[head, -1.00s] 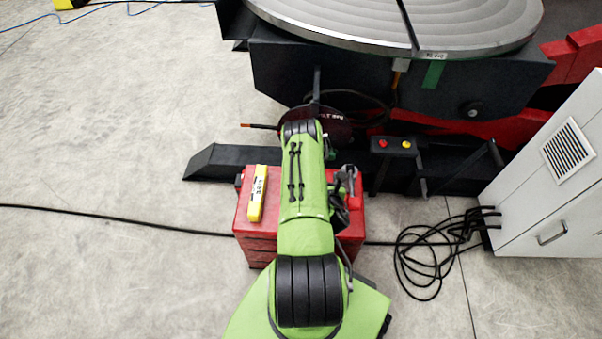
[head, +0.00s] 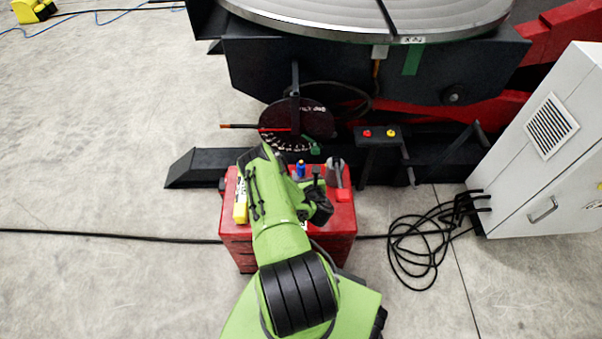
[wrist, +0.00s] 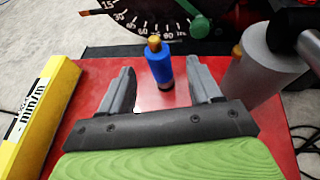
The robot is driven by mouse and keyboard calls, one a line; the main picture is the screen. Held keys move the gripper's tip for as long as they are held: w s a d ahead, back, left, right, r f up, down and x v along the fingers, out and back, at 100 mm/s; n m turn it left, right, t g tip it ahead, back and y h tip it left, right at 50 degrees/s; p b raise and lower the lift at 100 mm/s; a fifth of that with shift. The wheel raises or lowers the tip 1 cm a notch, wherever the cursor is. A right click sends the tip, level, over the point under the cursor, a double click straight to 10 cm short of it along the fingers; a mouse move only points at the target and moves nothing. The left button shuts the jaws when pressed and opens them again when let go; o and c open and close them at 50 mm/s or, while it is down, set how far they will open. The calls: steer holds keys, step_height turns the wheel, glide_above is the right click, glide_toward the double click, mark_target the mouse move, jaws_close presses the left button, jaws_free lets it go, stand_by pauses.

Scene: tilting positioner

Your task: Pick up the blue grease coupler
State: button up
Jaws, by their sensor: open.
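In the head view the coupler (head: 300,168) stands near the back of the red box (head: 338,215), just right of my green arm. My fingers are hard to make out there.
A yellow level (wrist: 42,105) lies left of my gripper. A grey cylindrical tool (wrist: 262,70) stands close on the right. Behind are the dial plate (head: 298,122) and a button box (head: 378,134). A grey cabinet (head: 545,150) and coiled cables (head: 420,240) are to the right.

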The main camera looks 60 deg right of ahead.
mark_target(302, 169)
steer(key=b+x, duration=0.2)
steer(key=x, duration=0.3)
steer(key=shift+w+d+f, duration=0.1)
steer(key=shift+w, duration=0.15)
steer(key=c, duration=1.1)
